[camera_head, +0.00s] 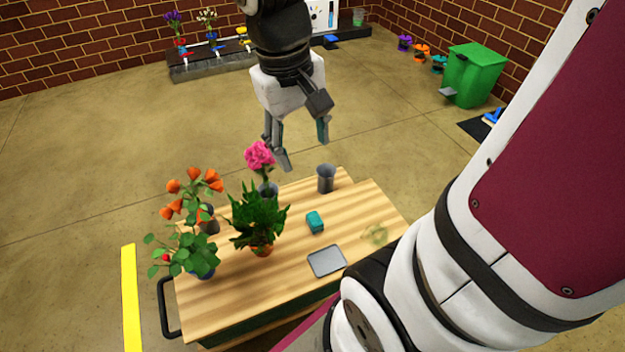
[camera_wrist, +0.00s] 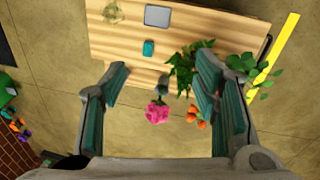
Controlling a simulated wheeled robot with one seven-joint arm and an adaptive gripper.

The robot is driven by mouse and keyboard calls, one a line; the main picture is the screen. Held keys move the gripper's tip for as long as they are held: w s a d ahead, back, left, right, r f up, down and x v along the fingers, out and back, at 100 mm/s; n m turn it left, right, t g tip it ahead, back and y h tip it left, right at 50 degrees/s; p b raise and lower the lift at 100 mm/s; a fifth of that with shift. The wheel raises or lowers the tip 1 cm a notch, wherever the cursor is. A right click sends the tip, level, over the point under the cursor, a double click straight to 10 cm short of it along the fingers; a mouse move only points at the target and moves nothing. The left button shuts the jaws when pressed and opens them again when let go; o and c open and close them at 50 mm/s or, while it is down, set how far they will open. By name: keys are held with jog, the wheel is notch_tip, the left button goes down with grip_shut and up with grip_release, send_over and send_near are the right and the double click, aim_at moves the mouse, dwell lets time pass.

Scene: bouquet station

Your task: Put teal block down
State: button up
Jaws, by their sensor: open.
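The teal block (camera_head: 315,222) rests on the wooden table top (camera_head: 345,215), right of the green leafy plant and behind the grey tray. It also shows in the wrist view (camera_wrist: 149,48), lying on the table beyond my fingers. My gripper (camera_head: 302,150) hangs above and behind the table's far edge, apart from the block. In the wrist view my gripper (camera_wrist: 160,105) has its teal-padded fingers spread wide with nothing held between them.
A pink flower (camera_head: 260,155), orange flowers (camera_head: 190,190), a green plant (camera_head: 258,213) and a grey cup (camera_head: 326,178) stand on the table. A grey tray (camera_head: 327,261) lies near its front. A green bin (camera_head: 473,75) stands far right. The floor behind the table is clear.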

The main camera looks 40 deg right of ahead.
jog(key=s+a+r+y, duration=0.1)
jog(key=s+a+r, duration=0.1)
jog(key=s, duration=0.6)
jog(key=s+a+r+n, duration=0.1)
jog(key=s+a+r, duration=0.1)
jog(key=s+a, duration=0.3)
jog(key=s, duration=0.3)
jog(key=shift+a+n+t+y, duration=0.25)
jog(key=shift+n+t+y, duration=0.05)
jog(key=shift+y, duration=0.1)
notch_tip(320, 180, up, 29)
jog(key=t+p, duration=0.3)
jog(key=p, duration=2.4)
jog(key=shift+d+f+t, duration=0.2)
jog(key=shift+d+t, duration=0.1)
jog(key=shift+t, duration=0.1)
jog(key=shift+w, duration=0.1)
